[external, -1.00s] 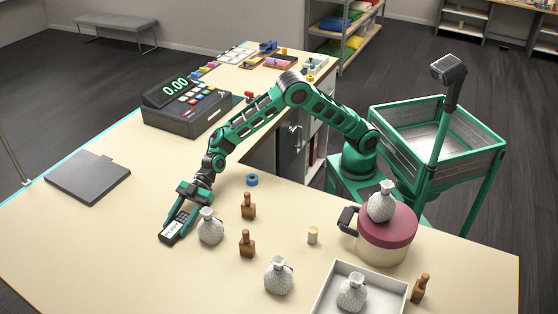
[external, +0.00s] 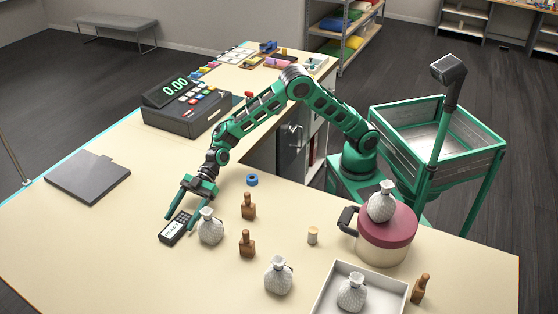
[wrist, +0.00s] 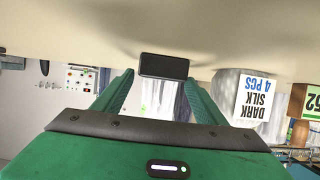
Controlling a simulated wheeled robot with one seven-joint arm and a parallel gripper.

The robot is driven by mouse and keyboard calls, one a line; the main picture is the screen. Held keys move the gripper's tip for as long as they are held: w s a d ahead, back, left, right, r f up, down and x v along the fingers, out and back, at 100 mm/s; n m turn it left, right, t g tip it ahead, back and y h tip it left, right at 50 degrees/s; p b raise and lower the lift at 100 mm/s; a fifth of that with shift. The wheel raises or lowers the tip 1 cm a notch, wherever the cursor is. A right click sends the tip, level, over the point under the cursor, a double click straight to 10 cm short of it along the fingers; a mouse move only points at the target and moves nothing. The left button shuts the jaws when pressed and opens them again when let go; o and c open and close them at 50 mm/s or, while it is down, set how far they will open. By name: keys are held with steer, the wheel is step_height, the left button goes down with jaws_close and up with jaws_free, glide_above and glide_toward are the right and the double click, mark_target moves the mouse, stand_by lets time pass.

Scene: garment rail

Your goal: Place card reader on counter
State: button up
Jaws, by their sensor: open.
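The card reader (external: 174,228) is a small dark device with a keypad and a pale screen. It lies on the beige counter (external: 110,235), just left of a white textured bag. My gripper (external: 180,213) is open, with its green fingers apart just above and behind the card reader. In the wrist view the dark end of the card reader (wrist: 164,66) shows against the counter surface, beyond and between the spread fingertips (wrist: 158,78). I cannot tell from this view whether a finger touches it.
A white bag (external: 210,228) stands close on the right of the card reader. A cash register (external: 185,108) and a grey flat panel (external: 88,178) are behind. The counter's front left is clear.

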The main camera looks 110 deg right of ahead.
steer(key=v, duration=0.9)
steer(key=shift+s+d, duration=0.1)
steer(key=shift+d, duration=0.15)
steer(key=s+d+m+h, duration=0.1)
steer(key=s+d, duration=0.3)
steer(key=s+d+m+g+h, duration=0.1)
steer(key=s+d+h, duration=0.1)
steer(key=s+d, duration=0.2)
steer(key=s+d+r+m+h, duration=0.1)
steer(key=s+d+h, duration=0.1)
steer(key=s+d, duration=0.2)
steer(key=shift+d+m+g, duration=0.3)
steer(key=shift+d+m, duration=0.1)
steer(key=shift+d, duration=0.6)
steer(key=s+d+m+g+h, duration=0.2)
steer(key=s+d, duration=0.5)
steer(key=s, duration=0.8)
steer(key=s+d+f+m+g+h, duration=0.1)
steer(key=s+d+m, duration=0.4)
steer(key=s, duration=1)
steer(key=shift+d+f+m+g+h, duration=0.25)
steer(key=shift+d+g+h, duration=0.45)
steer(key=shift+d+g, duration=0.35)
steer(key=shift+o, duration=0.5)
steer(key=s+f+m+g, duration=0.1)
steer(key=s+m+g, duration=0.2)
steer(key=s, duration=1.3)
steer(key=shift+d+f+m, duration=0.3)
steer(key=shift+m, duration=0.25)
steer(key=shift+s, duration=0.1)
